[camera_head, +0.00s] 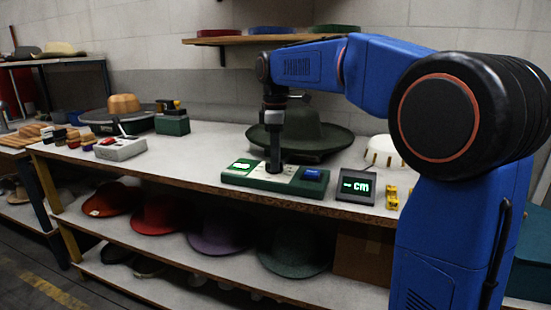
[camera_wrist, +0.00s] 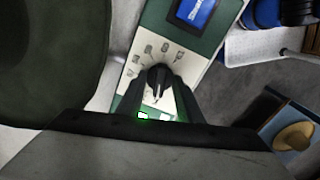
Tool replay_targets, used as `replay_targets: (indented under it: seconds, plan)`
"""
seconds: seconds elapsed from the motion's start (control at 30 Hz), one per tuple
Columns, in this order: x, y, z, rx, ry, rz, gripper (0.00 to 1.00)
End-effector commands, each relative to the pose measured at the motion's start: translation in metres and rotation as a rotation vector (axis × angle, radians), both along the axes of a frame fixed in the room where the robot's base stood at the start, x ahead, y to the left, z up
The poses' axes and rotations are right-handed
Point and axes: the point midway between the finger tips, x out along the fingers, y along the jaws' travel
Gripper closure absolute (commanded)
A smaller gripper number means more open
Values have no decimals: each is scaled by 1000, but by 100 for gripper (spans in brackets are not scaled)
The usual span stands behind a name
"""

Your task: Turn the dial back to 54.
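The dial (camera_wrist: 157,80) is a small black knob on the pale face of a green control box (camera_head: 288,184). Printed marks arc around its far side in the wrist view; they are too small to read. My gripper (camera_wrist: 159,76) points down over the box, one finger on each side of the knob. I cannot tell whether the fingers press on it. In the head view my gripper (camera_head: 275,171) comes down onto the middle of the box and hides the dial. The box has a lit green display (camera_head: 241,164), unreadable, at left and a blue part (camera_head: 312,174) at right.
A small screen (camera_head: 357,187) showing "cm" stands right of the box, beside yellow pieces (camera_head: 391,197). A dark green hat (camera_head: 305,135) sits close behind my gripper. A grey device (camera_head: 120,148) stands at left; bare bench lies between it and the box.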

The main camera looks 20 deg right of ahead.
Motion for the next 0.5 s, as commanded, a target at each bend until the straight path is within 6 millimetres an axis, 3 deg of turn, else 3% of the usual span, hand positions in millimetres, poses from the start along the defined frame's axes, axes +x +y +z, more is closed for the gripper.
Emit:
replay_targets:
  seconds: [0.27, 0.5]
  plan:
    - [0, 0, 7, 1, -1, 0, 67]
    - [1, 0, 47, 0, -2, 0, 67]
